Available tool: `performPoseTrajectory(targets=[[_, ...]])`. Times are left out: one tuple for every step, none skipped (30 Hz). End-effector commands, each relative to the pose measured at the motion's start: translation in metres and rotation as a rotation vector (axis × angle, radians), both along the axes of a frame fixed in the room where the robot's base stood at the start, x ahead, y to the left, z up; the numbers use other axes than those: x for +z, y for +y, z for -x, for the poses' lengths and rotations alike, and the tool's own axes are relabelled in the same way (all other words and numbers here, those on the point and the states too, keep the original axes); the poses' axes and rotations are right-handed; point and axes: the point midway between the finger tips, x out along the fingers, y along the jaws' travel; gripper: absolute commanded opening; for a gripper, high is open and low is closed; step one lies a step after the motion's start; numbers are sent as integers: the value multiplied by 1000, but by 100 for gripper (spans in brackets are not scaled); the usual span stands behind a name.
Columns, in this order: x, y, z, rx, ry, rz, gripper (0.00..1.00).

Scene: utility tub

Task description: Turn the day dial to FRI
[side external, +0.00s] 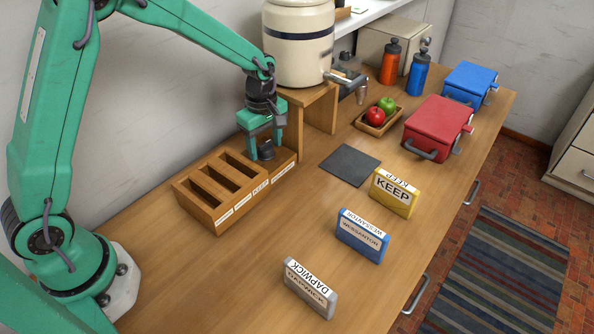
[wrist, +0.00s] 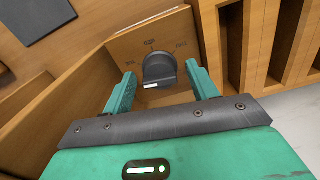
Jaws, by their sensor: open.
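The day dial (wrist: 160,68) is a dark round knob with a raised grip and a white mark at its lower left in the wrist view. It sits on a wooden panel (wrist: 128,47) with small day labels around it, too small to read surely. My gripper (wrist: 160,76) is open, with one green finger on each side of the dial and a visible gap to it. In the side view the dial (side external: 267,152) shows between the fingers of my gripper (side external: 265,147), at the far end of the slotted wooden rack.
The slotted rack (side external: 204,216) adjoins the dial. A cream crock (side external: 298,50) on a wooden stand (side external: 322,107) is close behind my gripper. A dark mat (side external: 350,166) and yellow (side external: 394,196), blue (side external: 361,240) and grey (side external: 308,293) labelled boxes stand to the right.

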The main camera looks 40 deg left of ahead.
Motion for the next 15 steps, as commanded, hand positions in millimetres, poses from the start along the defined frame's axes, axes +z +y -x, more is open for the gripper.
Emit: performPoseTrajectory(targets=[[0,0,0,0,0,0,58],[0,0,0,0,0,0,58],[0,0,0,0,0,0,50],[0,0,0,0,0,0,44],[0,0,0,0,0,0,39],[0,0,0,0,0,0,31],[0,0,0,0,0,0,25],[0,0,0,0,0,0,19],[0,0,0,0,0,0,14],[0,0,0,0,0,0,14],[0,0,0,0,0,0,14],[0,0,0,-1,0,0,14],[0,0,0,-2,0,0,14],[0,0,0,-3,0,0,14],[0,0,0,-6,0,0,14]])
